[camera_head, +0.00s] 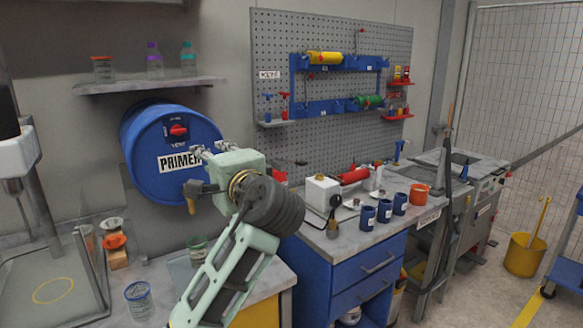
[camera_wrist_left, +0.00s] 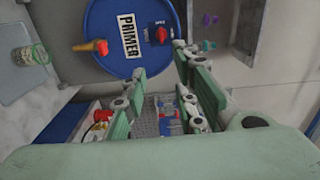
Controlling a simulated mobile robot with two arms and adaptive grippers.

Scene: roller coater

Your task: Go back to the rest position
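My left arm rises from the bottom of the head view, and its gripper (camera_head: 198,153) is in front of the right side of a blue drum (camera_head: 141,133) labelled PRIMER. In the left wrist view the gripper (camera_wrist_left: 160,68) has its two green fingers apart with nothing between them. The drum also shows in that view (camera_wrist_left: 101,56), turned sideways, beyond the fingers. My right gripper is in neither view.
A brass tap (camera_head: 192,194) is on the drum, close to the gripper. A shelf (camera_head: 150,86) with several jars hangs above. A glass (camera_head: 138,299) stands on the bench below. A blue cabinet (camera_head: 350,275) with blue cups on top is at the right.

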